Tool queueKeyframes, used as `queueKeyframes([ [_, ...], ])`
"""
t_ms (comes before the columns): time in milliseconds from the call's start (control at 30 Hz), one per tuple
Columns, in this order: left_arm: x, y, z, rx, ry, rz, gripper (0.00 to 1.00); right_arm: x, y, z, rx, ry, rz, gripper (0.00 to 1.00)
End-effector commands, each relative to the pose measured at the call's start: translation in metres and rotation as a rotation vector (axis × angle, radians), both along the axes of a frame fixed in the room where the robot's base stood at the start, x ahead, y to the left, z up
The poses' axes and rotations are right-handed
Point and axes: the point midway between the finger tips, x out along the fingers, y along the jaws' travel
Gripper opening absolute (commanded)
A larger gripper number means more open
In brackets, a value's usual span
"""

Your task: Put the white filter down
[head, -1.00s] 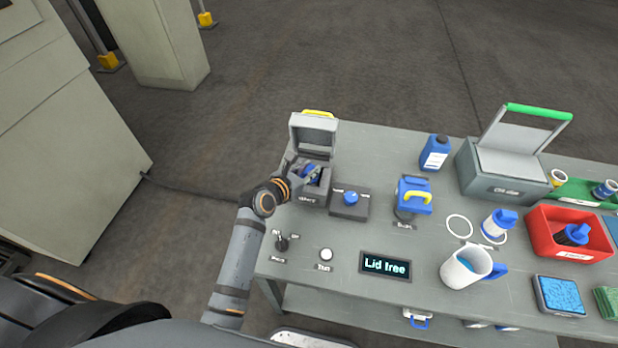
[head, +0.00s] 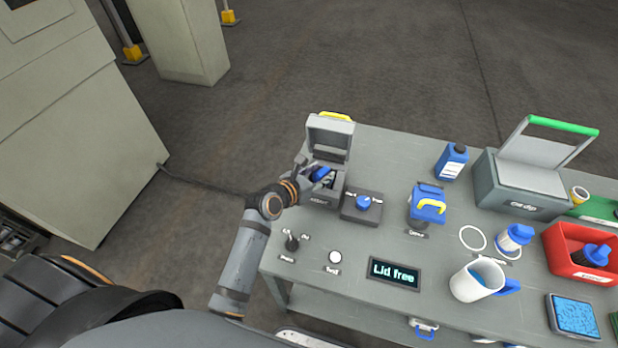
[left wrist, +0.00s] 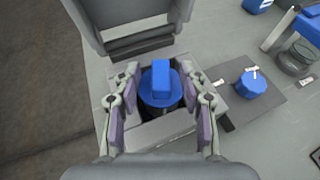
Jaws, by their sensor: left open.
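My left gripper (head: 308,171) is at the open grey box at the table's far left corner. In the left wrist view its fingers (left wrist: 161,74) are open, one on each side of a blue-capped part (left wrist: 161,84) that sits in the box. A white filter with a blue cap (head: 513,239) stands at a white ring marked on the table at the right. My right gripper is out of view.
The box's lid (head: 330,138) stands raised behind the gripper. A blue knob unit (head: 362,204) is right of the box.

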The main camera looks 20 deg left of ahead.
Motion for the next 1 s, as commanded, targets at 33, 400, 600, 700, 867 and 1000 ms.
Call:
queueKeyframes([
  [33,-0.012,0.004,0.006,0.003,0.000,-0.001,0.42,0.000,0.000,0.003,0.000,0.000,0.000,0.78],
  [400,-0.078,0.031,0.035,0.004,0.000,-0.002,0.42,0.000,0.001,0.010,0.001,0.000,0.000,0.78],
  [600,-0.086,0.034,0.039,-0.001,0.000,-0.003,0.42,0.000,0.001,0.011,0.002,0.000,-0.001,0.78],
  [700,-0.085,0.034,0.039,-0.002,0.000,-0.001,0.42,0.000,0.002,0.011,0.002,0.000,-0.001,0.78],
  [867,-0.085,0.034,0.039,-0.001,-0.001,-0.002,0.42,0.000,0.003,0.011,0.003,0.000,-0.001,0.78],
  [1000,-0.085,0.034,0.039,-0.001,-0.001,-0.002,0.42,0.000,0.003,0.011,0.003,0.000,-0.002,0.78],
])
